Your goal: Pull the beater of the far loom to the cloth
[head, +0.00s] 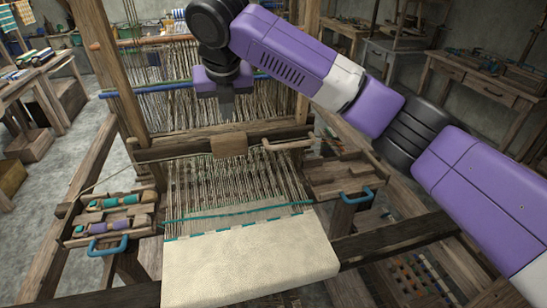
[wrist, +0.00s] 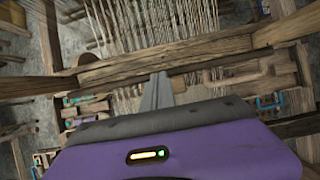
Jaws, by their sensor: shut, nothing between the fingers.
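The loom in front of me has a dark wooden beater bar (head: 185,150) with a lighter block (head: 229,145) at its middle. The bar lies across the upright warp threads (head: 235,183). Cream cloth (head: 250,262) with a teal-dashed edge lies nearer, over the front beam, with bare warp between it and the bar. My gripper (head: 227,112) is shut and empty, pointing down above and behind the block. In the wrist view its closed fingertips (wrist: 158,78) overlap a wooden bar (wrist: 205,53); I cannot tell if they touch it.
Wooden posts (head: 112,65) flank the warp. A blue rod (head: 150,88) crosses the threads behind the beater. Side trays with blue handles stand left (head: 108,246) and right (head: 357,197); the left holds coloured spools (head: 110,225). A workbench (head: 490,85) stands at the back right.

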